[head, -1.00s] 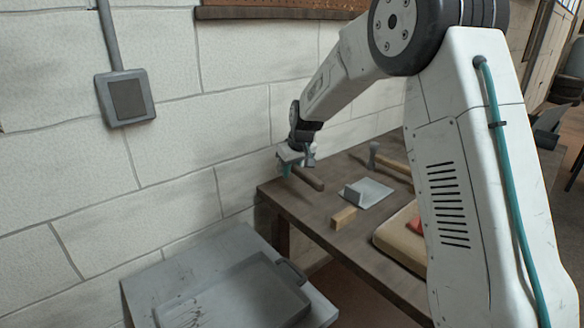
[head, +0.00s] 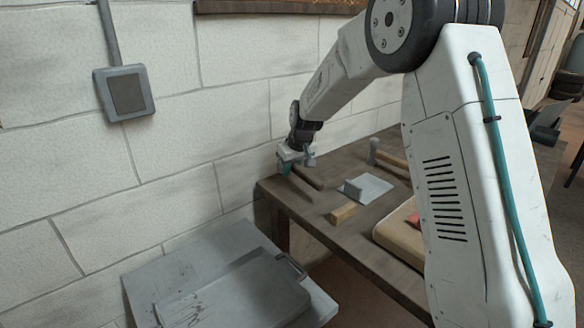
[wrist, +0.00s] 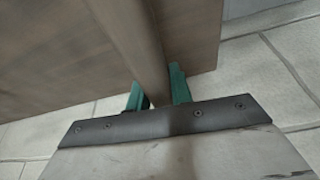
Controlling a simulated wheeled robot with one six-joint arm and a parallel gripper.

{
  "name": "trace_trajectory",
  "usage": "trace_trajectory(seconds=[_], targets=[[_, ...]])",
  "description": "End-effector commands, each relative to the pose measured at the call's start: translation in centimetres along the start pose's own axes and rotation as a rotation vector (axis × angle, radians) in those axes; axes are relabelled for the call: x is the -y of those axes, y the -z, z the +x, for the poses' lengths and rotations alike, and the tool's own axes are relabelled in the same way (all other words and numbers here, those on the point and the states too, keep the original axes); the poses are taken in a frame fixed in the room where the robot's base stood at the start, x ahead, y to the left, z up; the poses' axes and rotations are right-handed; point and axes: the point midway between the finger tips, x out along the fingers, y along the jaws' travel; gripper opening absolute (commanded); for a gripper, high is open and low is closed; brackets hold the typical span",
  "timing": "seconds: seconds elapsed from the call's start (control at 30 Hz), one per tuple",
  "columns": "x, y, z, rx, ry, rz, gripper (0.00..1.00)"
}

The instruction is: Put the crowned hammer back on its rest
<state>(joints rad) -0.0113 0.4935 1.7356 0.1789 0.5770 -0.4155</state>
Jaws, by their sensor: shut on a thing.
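My gripper (head: 290,165) is over the far left corner of the bench, near the wall. In the wrist view its teal fingers (wrist: 156,92) are shut on a round wooden handle (wrist: 138,40), which runs away from me over the brown bench top. What is at the handle's far end is out of that view, so I cannot tell whether it is the crowned hammer. A hammer with a grey head (head: 373,147) and a wooden handle lies on the bench, partly behind my arm. I cannot make out a crown mark or clearly identify the rest.
A grey metal tray (head: 225,300) stands lower at the front left. The block wall is close behind my gripper.

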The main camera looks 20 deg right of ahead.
Motion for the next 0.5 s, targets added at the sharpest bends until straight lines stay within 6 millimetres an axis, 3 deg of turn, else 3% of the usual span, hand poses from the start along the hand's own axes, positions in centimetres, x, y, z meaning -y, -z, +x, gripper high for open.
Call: trace_trajectory(seconds=[0.5], targets=[[0.01, -0.33, 0.95, -0.001, -0.001, 0.000, 0.00]])
